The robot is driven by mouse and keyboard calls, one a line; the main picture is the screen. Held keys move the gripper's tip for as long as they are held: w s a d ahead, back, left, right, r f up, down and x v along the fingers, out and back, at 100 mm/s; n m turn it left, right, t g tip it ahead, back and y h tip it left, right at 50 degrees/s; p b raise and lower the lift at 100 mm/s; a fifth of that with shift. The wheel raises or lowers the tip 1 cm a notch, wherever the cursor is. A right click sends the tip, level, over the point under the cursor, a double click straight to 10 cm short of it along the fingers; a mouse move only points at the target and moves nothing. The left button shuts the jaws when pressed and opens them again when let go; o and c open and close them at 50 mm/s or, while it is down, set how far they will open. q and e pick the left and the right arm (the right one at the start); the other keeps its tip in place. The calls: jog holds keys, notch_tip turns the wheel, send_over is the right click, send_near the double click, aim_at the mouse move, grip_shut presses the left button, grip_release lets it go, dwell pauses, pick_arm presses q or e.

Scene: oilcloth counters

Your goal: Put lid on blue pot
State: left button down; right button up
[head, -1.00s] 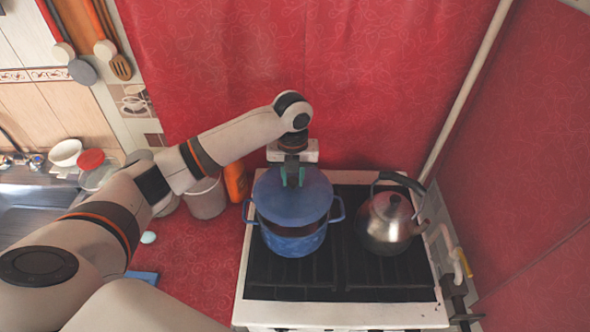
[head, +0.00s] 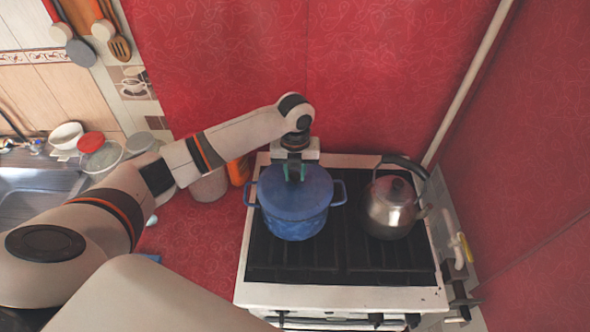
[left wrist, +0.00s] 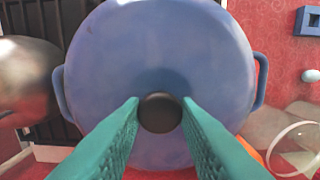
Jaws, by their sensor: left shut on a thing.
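The blue pot (head: 294,226) stands on the left part of the stove, with its two side handles showing. The blue lid (head: 290,196) covers the pot's opening and looks level on its rim; I cannot tell whether it is fully seated. My left gripper (head: 294,171) is above the lid, shut on its dark knob. In the left wrist view the knob (left wrist: 160,112) sits between the teal fingertips, and the lid (left wrist: 155,50) fills the middle with the pot's handles out at both sides. My right gripper is not in view.
A metal kettle (head: 391,207) stands on the stove just right of the pot. The stove's front grate (head: 300,262) is clear. A grey container (head: 209,185) and an orange bottle (head: 238,170) stand left of the stove, under my left arm.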

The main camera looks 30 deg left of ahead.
pick_arm(q)
jog(key=shift+p, duration=0.35)
dwell(0.3)
jog(key=shift+f, duration=0.25)
dwell(1.2)
jog(key=c, duration=1)
grip_release()
jog(key=shift+c, duration=0.2)
jog(key=shift+o, duration=0.6)
jog(key=o, duration=0.4)
jog(key=shift+c, duration=0.2)
jog(key=shift+r, duration=4.05)
